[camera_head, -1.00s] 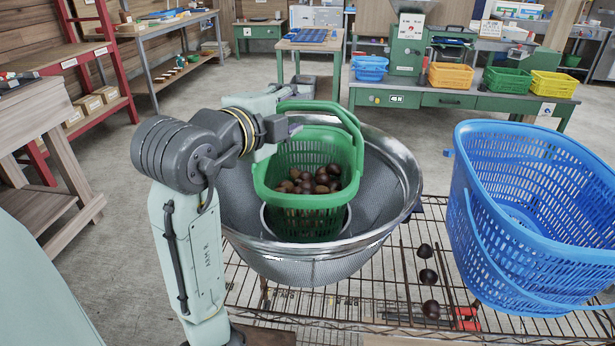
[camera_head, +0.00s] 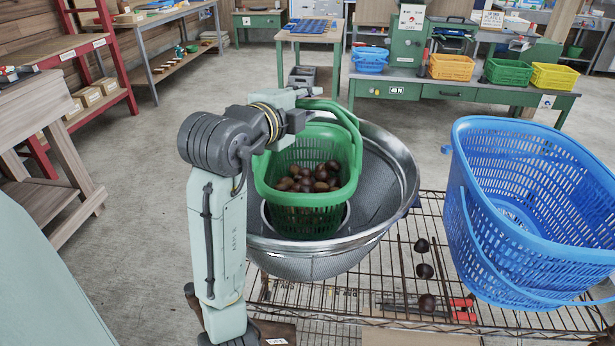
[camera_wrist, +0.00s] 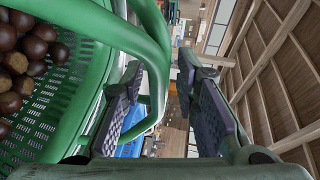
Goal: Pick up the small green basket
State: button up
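The small green basket (camera_head: 312,198) holds several brown chestnuts (camera_head: 310,179) and stands upright inside a large metal mesh bowl (camera_head: 385,205). Its handle (camera_head: 350,118) is raised and arches over the basket. My gripper (camera_wrist: 163,85) is at the left part of the handle in the head view, where the arm and handle partly hide its fingers. In the wrist view, the two dark finger pads are apart, with part of the green handle showing in and behind the gap, close to the left finger. I cannot tell whether they touch. The basket (camera_wrist: 60,120) fills the left side there.
The bowl stands on a wire rack (camera_head: 390,290). A large blue basket (camera_head: 535,215) is at the right. Green workbenches (camera_head: 450,93) with coloured baskets stand behind, and open floor lies at the left.

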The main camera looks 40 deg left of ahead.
grip_shut()
dwell(0.5)
jog(key=shift+r, duration=0.1)
